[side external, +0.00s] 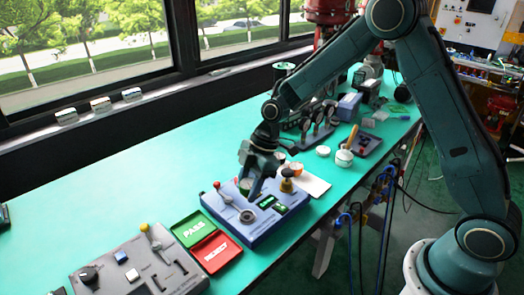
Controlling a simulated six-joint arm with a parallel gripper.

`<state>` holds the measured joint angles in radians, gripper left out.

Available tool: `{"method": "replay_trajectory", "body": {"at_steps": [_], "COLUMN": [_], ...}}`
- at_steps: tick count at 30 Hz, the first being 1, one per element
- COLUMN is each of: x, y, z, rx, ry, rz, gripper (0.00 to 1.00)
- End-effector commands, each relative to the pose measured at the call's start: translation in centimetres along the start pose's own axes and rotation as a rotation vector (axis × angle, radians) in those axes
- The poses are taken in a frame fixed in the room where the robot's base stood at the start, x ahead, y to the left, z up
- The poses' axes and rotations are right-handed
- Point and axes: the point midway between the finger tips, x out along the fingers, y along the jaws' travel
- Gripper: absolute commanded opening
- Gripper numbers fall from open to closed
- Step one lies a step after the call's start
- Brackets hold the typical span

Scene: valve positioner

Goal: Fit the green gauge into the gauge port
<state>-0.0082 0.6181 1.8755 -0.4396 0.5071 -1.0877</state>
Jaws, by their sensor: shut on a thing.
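The blue valve positioner box (262,232) sits on the teal bench in the middle of the view. Its top carries a dark round fitting (247,216), a red-knobbed lever (217,185), small green displays (280,208) and a brass-coloured knob (287,185). I cannot tell which fitting is the gauge port. My gripper (254,188) points down above the box's back part. It is shut on the green gauge (245,184), which shows as a small dark green round piece between and beside the fingers. The fingers partly hide it, and whether it touches the box is unclear.
Green PASS (192,229) and red REJECT (216,253) trays lie left of the box. A grey panel (140,265) with a yellow-knobbed lever stands at front left. A white sheet (312,184), a gauge rack (318,122) and white pots (344,157) are behind right.

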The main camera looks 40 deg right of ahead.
Motion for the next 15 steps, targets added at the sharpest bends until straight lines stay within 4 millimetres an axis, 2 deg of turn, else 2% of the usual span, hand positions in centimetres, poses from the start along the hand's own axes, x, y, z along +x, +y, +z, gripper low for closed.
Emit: {"method": "replay_trajectory", "body": {"at_steps": [5,15], "x": [0.83,1.12], "y": [-0.46,-0.48], "z": [-0.83,-0.75], "rx": [-0.017,-0.017], "ry": [-0.001,-0.002], "rz": [-0.006,-0.006], "gripper": [0.19,0.19]}}
